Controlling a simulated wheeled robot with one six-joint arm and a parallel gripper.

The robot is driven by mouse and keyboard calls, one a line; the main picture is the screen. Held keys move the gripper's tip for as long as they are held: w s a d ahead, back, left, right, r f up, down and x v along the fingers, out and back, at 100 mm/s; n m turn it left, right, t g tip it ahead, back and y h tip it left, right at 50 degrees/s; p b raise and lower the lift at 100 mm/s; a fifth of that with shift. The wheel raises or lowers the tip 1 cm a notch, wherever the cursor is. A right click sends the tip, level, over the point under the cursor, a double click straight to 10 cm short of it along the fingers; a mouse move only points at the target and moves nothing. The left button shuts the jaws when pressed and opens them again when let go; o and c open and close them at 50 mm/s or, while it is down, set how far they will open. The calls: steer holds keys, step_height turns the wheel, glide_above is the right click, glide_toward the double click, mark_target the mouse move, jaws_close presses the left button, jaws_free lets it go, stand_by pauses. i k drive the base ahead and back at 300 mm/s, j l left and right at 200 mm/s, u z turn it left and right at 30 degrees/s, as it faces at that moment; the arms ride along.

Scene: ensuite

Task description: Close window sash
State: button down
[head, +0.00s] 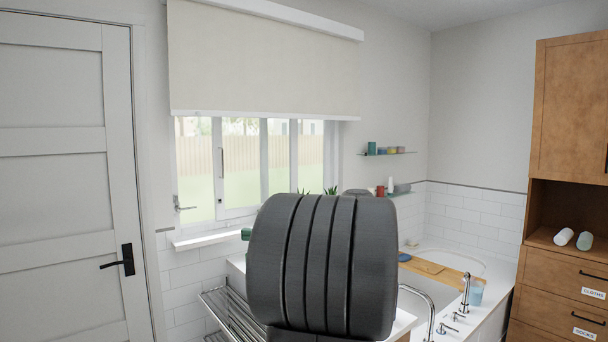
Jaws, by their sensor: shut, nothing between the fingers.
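The white-framed window (265,170) is in the upper middle of the head view, with a lawn and fence seen through it. A sash stile (217,185) carries a slim upright handle (221,163). A lever handle (183,203) sits low on the window's left side. I cannot tell for sure how far the sash stands open. A pale roller blind (265,60) hides the window's top. My dark, ribbed arm link fills the lower middle and hides the window's lower right. My gripper is not in view.
A white door (65,180) with a black handle (120,262) is at left. A sill (205,238) and a metal rack (232,315) lie below the window. At right are a bathtub (470,262) with a wooden board (432,268), taps and a wooden cabinet (570,110). Small shelves (390,153) hang beside the window.

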mark_target(222, 214)
steer(key=i+j+z, duration=0.75)
steer(key=j, duration=0.2)
steer(key=i+j+z, duration=0.1)
steer(key=j+z, duration=0.15)
steer(key=j, duration=0.15)
steer(key=i+j+z, duration=0.25)
steer(key=j, duration=0.2)
steer(key=k, duration=0.1)
